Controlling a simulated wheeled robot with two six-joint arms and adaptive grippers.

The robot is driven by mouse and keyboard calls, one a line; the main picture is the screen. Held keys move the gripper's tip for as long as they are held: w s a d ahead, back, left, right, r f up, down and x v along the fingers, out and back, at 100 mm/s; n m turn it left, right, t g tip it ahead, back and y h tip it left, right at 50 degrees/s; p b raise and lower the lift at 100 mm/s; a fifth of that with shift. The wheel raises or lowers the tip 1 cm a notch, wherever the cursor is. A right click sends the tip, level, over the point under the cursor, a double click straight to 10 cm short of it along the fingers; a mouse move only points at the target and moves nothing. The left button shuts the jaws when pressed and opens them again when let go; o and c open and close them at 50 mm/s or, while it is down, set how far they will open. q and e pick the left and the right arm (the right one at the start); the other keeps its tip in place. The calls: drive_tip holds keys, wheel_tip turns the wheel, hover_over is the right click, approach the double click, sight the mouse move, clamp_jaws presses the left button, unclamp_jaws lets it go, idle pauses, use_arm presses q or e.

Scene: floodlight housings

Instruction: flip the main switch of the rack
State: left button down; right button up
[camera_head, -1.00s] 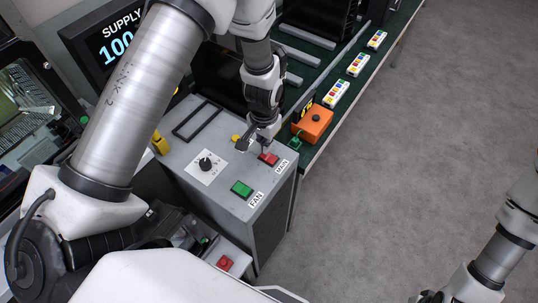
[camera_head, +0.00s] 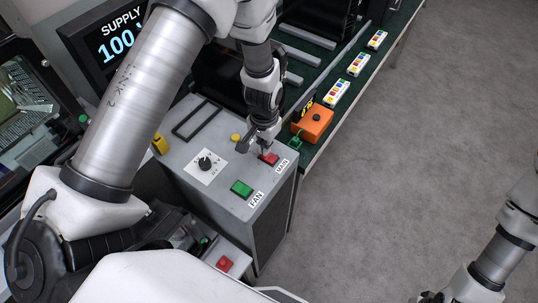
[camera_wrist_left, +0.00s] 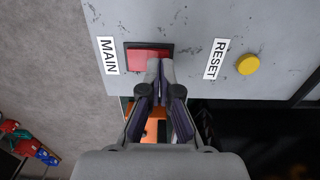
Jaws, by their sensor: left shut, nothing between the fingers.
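The red main switch (camera_head: 268,159) sits on the grey top of the rack box (camera_head: 222,192), beside a MAIN label. It also shows in the left wrist view (camera_wrist_left: 148,58). My left gripper (camera_head: 262,147) is shut and empty, with its fingertips right at the switch. In the left wrist view the fingertips (camera_wrist_left: 160,66) overlap the switch's edge nearest the gripper; whether they touch it I cannot tell. My right arm (camera_head: 497,262) shows at the lower right, but its fingers are not clearly seen.
A green FAN switch (camera_head: 241,189), a dial (camera_head: 205,163) and a yellow RESET button (camera_wrist_left: 247,64) share the panel. An orange box (camera_head: 313,122) stands close behind the main switch. A SUPPLY screen (camera_head: 112,40) is at upper left. Open floor lies to the right.

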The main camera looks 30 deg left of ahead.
use_arm(q)
drive_tip(key=shift+f, duration=0.5)
wheel_tip(320, 180, up, 7)
drive_tip(key=p, duration=0.5)
drive_tip(key=shift+r, duration=0.1)
idle(0.6)
